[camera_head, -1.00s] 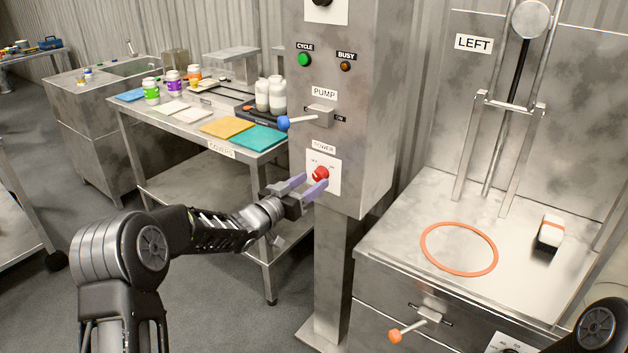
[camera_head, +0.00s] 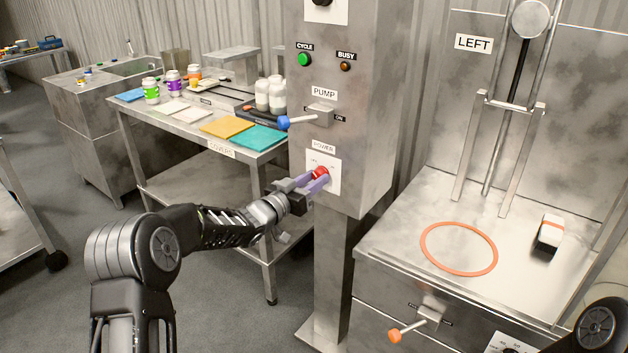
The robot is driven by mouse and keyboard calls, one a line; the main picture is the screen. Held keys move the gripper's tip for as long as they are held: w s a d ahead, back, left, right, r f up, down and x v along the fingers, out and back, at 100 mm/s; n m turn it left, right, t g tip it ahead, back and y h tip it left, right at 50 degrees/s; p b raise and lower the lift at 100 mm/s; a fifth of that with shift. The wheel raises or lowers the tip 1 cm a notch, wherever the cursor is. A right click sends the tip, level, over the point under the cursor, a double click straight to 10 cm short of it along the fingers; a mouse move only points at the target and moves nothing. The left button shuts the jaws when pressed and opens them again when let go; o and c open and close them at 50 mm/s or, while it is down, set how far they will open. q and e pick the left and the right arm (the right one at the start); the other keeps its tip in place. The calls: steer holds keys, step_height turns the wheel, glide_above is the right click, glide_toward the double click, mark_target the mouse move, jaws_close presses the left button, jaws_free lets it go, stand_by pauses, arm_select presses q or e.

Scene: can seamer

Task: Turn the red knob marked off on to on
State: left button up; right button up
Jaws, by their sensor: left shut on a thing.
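The red knob (camera_head: 320,172) sits on a white plate (camera_head: 332,185) under the POWER label (camera_head: 323,146), low on the grey control column. The small marks on the plate are too fine to read the knob's setting. My left gripper (camera_head: 314,178) reaches in from the left, with its purple fingers shut on the knob. The fingers hide part of the knob. My right gripper is out of view; a dark part of my arm (camera_head: 598,328) shows at the lower right corner.
Above the knob are the blue-tipped PUMP lever (camera_head: 284,122) and a green CYCLE button (camera_head: 304,60). A table with colored sheets and jars stands left behind my arm. At the right, a steel bench (camera_head: 390,235) carries an orange ring (camera_head: 459,248).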

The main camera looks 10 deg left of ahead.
arm_select(q)
jaws_close()
steer(key=m+b, duration=1)
steer(key=m, duration=0.1)
steer(key=shift+a+f+y, duration=0.1)
steer(key=shift+y, duration=0.2)
steer(key=m+b, duration=0.3)
steer(key=m, duration=0.1)
steer(key=shift+r+m+b, duration=0.25)
steer(key=shift+m+b, duration=0.65)
steer(key=shift+m, duration=0.4)
